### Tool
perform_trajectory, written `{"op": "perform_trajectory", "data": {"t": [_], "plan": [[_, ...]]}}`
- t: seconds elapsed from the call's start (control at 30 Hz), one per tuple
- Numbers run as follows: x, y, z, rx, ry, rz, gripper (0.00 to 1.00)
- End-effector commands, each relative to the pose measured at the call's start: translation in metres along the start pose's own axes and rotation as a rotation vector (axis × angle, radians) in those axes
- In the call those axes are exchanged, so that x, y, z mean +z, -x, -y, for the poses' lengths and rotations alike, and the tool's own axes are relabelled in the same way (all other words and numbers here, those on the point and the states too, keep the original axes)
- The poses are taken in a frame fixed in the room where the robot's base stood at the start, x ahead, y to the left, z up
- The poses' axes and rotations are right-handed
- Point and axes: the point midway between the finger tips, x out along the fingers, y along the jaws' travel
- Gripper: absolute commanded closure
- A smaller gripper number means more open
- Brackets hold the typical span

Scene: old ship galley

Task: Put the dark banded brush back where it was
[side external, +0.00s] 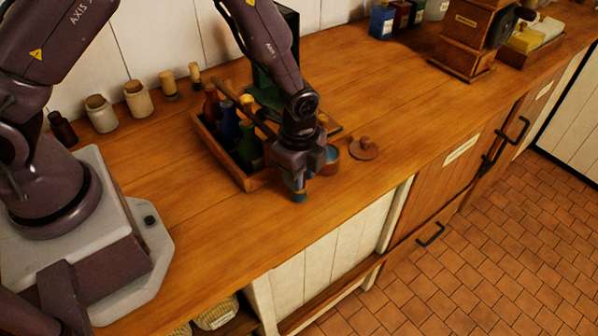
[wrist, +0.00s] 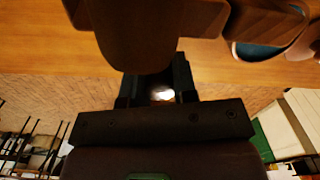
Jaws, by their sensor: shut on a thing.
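My gripper (side external: 303,168) is low over the counter, at the front right corner of the wooden bottle crate (side external: 257,181). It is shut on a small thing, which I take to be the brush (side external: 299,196). Only its blue-teal lower end with a tan rim shows below the fingers; the fingers hide the rest, and I cannot tell whether it touches the counter. In the wrist view, the fingers (wrist: 157,88) are partly hidden by a large dark brown rounded shape that I cannot identify for certain.
The crate holds several dark bottles and a round handle bar (side external: 231,91). A small cup (side external: 330,160) with blue contents is close right of my gripper, with a brown knobbed lid (side external: 364,149) beyond it. Jars (side external: 138,99) line the wall. The front counter is clear.

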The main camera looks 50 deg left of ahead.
Motion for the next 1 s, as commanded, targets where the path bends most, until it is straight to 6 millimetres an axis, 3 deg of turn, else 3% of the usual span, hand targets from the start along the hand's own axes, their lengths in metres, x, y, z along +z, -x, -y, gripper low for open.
{"op": "perform_trajectory", "data": {"t": [0.33, 0.37, 0.47, 0.77, 1.0], "plan": [[0.0, -0.003, 0.0, 0.0, 0.0, 0.0, 0.97], [0.0, -0.003, 0.0, 0.0, 0.0, 0.0, 0.69], [0.0, -0.003, 0.0, -0.001, 0.0, 0.0, 0.48], [0.0, -0.001, 0.0, -0.001, 0.0, 0.0, 0.48], [0.0, 0.034, 0.001, -0.006, 0.0, -0.003, 0.48]]}}
